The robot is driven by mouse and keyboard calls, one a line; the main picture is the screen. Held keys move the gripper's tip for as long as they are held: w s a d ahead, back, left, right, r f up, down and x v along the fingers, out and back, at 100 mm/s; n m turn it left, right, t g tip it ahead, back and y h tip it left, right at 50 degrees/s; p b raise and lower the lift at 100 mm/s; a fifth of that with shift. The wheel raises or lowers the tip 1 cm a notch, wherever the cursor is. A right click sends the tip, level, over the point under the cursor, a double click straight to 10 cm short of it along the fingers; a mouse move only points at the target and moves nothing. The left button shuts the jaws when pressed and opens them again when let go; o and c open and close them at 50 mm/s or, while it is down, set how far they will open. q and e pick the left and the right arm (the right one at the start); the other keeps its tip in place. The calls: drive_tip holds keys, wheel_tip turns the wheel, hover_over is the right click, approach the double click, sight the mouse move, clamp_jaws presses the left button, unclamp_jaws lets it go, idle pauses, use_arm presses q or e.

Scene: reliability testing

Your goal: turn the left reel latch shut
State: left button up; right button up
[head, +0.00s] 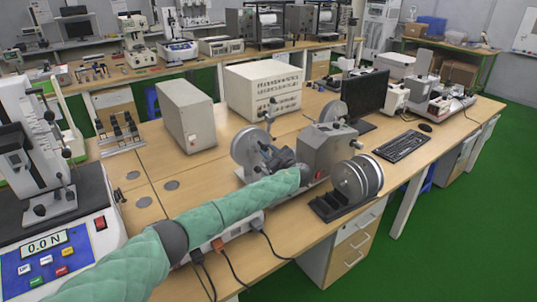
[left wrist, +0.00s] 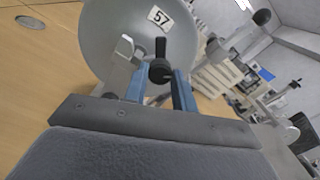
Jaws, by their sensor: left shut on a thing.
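The left reel (head: 245,150) is a grey disc on the left side of the grey winding machine (head: 328,147). In the left wrist view the reel (left wrist: 115,30) fills the upper middle and bears a white label reading 57. The black latch (left wrist: 160,48) stands at the reel's centre, its lever pointing up and its round knob lower down. My left gripper (head: 274,152) reaches in from the front left to the reel's hub. Its blue fingers (left wrist: 159,85) sit on either side of the latch knob, shut on it. The fingertip contact is partly hidden. My right gripper is not in view.
Another set of reels (head: 357,178) stands on a black stand right of the machine. A monitor (head: 365,92) and keyboard (head: 401,146) lie farther right. Grey and white boxes (head: 186,115) stand behind. A force tester with a 0.0 N display (head: 45,243) is at the left.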

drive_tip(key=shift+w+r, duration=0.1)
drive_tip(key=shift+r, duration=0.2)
use_arm(q)
drive_tip(key=o, duration=1)
drive_tip(key=shift+s, duration=0.1)
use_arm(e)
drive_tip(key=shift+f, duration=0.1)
use_arm(q)
drive_tip(key=shift+s+d+f, duration=0.1)
drive_tip(key=shift+s+d, duration=0.15)
drive_tip(key=b+v, duration=0.2)
drive_tip(key=v, duration=0.5)
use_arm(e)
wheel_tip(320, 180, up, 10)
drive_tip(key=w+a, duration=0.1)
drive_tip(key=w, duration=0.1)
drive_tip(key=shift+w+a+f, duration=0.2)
